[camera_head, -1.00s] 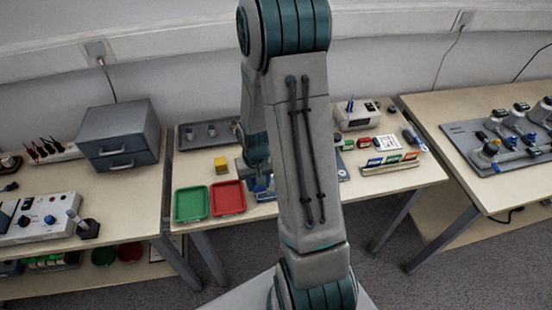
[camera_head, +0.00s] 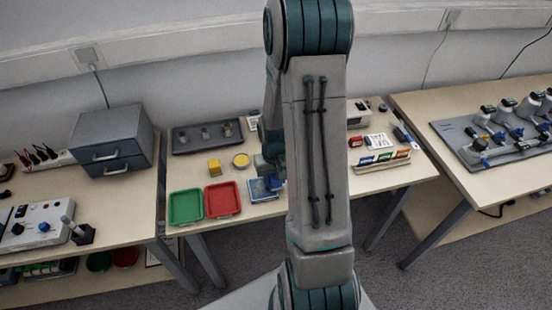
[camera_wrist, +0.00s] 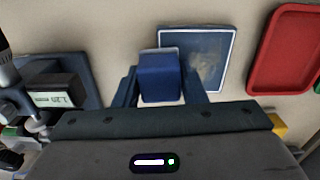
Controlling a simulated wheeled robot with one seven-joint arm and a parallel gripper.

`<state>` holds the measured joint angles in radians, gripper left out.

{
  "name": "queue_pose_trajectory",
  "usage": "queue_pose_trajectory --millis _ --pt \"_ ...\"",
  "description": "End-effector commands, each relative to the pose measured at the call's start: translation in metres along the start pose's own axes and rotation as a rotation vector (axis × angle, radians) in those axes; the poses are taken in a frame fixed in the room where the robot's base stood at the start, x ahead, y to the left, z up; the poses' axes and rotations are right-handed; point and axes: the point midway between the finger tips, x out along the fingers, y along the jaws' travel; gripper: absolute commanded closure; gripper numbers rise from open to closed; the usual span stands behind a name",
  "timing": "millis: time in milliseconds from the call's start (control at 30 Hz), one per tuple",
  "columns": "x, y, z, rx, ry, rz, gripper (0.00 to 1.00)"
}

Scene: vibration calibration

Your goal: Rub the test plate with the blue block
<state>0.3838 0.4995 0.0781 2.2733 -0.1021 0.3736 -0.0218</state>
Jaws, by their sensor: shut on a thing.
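The blue block (camera_wrist: 160,82) is between the two fingers of my gripper (camera_wrist: 161,76) in the wrist view, and the gripper is shut on it. The test plate (camera_wrist: 207,60), a blue-grey square with a pale rim and a worn, brownish patch, lies on the table just beyond the block. The block overlaps the plate's left part in this view; I cannot tell whether they touch. In the head view the plate (camera_head: 259,190) shows beside the red tray, partly hidden at its right by my arm.
A red tray (camera_head: 237,198) and a green tray (camera_head: 171,208) lie left of the plate. A yellow block (camera_head: 214,167) and a round yellow dish (camera_head: 241,156) stand behind them. A dark fixture tray (camera_head: 180,148) is at the back. Card holders (camera_head: 383,165) stand at right.

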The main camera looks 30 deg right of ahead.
Motion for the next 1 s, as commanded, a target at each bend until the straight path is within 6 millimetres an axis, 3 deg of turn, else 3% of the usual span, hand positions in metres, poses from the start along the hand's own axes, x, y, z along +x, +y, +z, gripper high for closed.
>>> queue_pose_trajectory --millis 33,67,600,1000 --pt "-0.02 -0.001 -0.001 -0.003 0.006 0.001 0.84" --pt "-0.026 -0.002 -0.001 -0.005 0.006 0.001 0.84" --pt "-0.072 -0.004 0.0 -0.009 0.003 0.0 0.84" --pt "-0.079 -0.004 0.0 -0.01 0.002 0.0 0.84"
